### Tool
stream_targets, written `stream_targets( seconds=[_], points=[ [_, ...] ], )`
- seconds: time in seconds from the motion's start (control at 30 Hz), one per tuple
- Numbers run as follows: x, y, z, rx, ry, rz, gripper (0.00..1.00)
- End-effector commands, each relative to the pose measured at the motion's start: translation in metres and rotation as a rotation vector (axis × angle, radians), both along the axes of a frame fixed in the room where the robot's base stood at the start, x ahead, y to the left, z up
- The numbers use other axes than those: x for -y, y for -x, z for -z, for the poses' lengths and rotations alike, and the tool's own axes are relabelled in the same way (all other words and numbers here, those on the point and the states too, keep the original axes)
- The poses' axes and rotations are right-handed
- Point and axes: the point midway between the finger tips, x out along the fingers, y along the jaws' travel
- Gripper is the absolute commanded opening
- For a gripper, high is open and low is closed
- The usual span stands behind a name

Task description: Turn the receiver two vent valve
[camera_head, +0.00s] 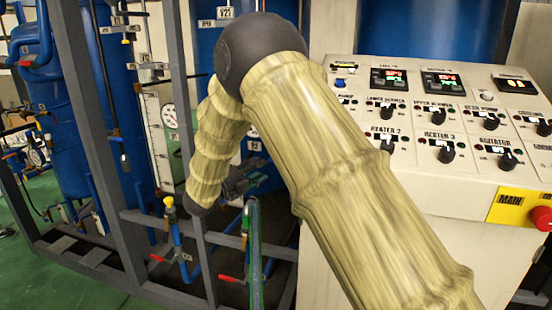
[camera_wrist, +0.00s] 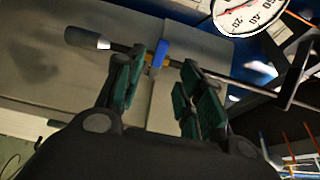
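A round gauge (camera_wrist: 243,12) is close by at the upper right of the wrist view. A grey frame post (camera_head: 188,130) stands left of my arm. Pipes with a yellow knob (camera_head: 169,201) and red handles (camera_head: 229,278) are below. The control panel (camera_head: 470,175) is at right.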

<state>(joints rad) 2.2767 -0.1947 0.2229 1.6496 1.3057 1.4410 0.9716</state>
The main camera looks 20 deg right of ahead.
Motion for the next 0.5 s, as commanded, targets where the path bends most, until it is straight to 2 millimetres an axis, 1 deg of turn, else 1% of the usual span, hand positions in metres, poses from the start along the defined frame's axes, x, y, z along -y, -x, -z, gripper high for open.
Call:
stream_targets(
  seconds=[0.3,0.5],
  points=[
    [0.043,-0.028,-0.002,0.0,0.001,0.001,0.38],
    [0.065,-0.043,-0.001,-0.002,0.001,0.0,0.38]
  ],
)
